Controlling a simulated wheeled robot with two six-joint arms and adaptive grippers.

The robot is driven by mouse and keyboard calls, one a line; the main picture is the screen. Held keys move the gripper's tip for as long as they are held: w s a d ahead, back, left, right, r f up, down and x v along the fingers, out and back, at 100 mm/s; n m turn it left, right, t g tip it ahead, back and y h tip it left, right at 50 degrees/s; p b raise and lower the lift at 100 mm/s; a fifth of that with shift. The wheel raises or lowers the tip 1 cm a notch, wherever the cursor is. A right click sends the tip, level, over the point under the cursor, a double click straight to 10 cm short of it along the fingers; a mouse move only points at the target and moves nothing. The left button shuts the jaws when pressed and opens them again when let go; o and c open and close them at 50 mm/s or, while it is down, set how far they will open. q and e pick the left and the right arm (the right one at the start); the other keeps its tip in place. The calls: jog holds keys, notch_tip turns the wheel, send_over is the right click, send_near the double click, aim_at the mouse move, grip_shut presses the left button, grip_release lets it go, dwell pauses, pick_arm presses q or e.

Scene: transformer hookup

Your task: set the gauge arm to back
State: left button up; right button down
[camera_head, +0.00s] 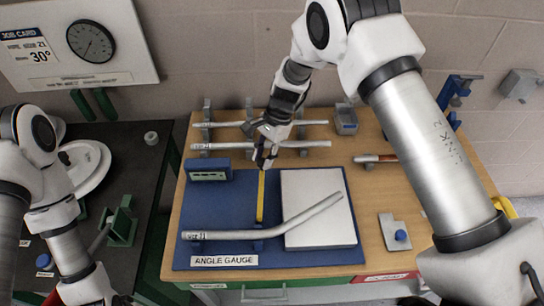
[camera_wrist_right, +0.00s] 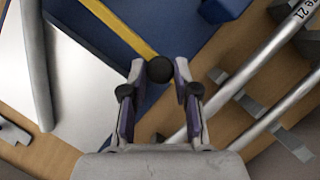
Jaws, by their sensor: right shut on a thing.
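The gauge arm is a yellow bar (camera_head: 261,197) on the blue angle gauge board (camera_head: 222,215), pointing away toward the back of the bench. It also shows in the wrist view (camera_wrist_right: 118,28), with a black knob (camera_wrist_right: 160,69) at its end. My right gripper (camera_head: 264,163) is at that far end, its fingertips (camera_wrist_right: 160,80) on either side of the knob and shut on it. The near end of the bar is close to a bent silver tube (camera_head: 262,227) lying across the board. My left gripper's fingers are outside the head view; only its arm shows at the lower left.
A white plate (camera_head: 300,190) lies right of the yellow bar and a small blue box (camera_head: 209,170) left of it. Silver tubes (camera_head: 305,144) rest on holders behind my right gripper. A grey plate with a blue knob (camera_head: 392,222) is at the right. A dark bench (camera_head: 128,150) stands at the left.

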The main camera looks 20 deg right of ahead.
jog(key=shift+s+a+f, duration=0.2)
jog(key=shift+a+f, duration=0.1)
jog(key=c, duration=0.9)
grip_release()
jog(key=shift+o, duration=0.2)
jog(key=shift+w, duration=0.2)
jog(key=shift+r, duration=0.1)
jog(key=shift+r, duration=0.2)
jog(key=v, duration=1.1)
jog(key=shift+w+r, duration=0.2)
jog(key=shift+d, duration=0.2)
